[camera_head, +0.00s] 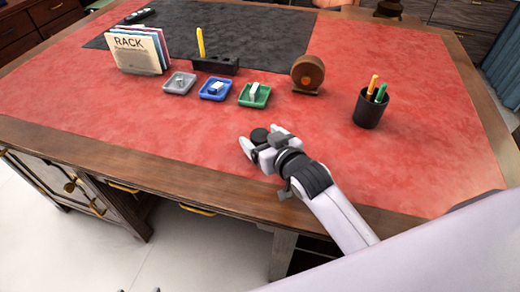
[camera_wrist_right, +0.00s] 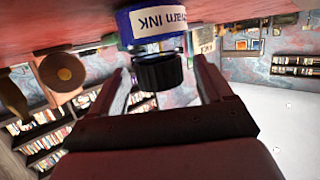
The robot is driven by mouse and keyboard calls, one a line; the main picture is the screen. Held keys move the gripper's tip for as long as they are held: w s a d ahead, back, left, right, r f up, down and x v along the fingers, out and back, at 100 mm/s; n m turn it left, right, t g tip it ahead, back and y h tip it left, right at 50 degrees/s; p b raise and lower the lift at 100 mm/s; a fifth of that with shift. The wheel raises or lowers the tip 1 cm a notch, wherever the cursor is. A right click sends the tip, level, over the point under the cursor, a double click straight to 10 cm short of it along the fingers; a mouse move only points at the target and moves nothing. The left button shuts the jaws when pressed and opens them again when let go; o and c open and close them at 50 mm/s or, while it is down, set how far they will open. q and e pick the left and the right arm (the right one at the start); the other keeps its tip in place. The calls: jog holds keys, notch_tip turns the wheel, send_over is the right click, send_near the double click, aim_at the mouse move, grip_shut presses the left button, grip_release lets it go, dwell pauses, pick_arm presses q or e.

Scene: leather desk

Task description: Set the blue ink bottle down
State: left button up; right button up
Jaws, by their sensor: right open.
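The blue ink bottle is upright in the right wrist view, which is upside down; its blue body with a white label (camera_wrist_right: 158,22) is against the red desk top, and its black cap (camera_wrist_right: 160,72) points toward my gripper. In the head view only its dark top (camera_head: 259,135) shows, its body hidden by the gripper. My right gripper (camera_head: 260,139) is open near the desk's front edge, with one finger on each side of the bottle. In the wrist view the fingers (camera_wrist_right: 163,88) flank the cap with gaps. My left gripper is not in view.
Grey (camera_head: 179,83), blue (camera_head: 215,89) and green (camera_head: 254,95) trays holding small items stand behind the gripper. A brown round dispenser (camera_head: 308,74) and black pen cup (camera_head: 370,107) are to the right. A file rack (camera_head: 139,52) stands at left. Red desk around the bottle is clear.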

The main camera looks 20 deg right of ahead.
jog(key=shift+w+a+f, duration=0.15)
jog(key=shift+w, duration=0.45)
jog(key=shift+c, duration=0.3)
grip_shut()
notch_tip(320, 180, up, 20)
jog(key=p, duration=0.2)
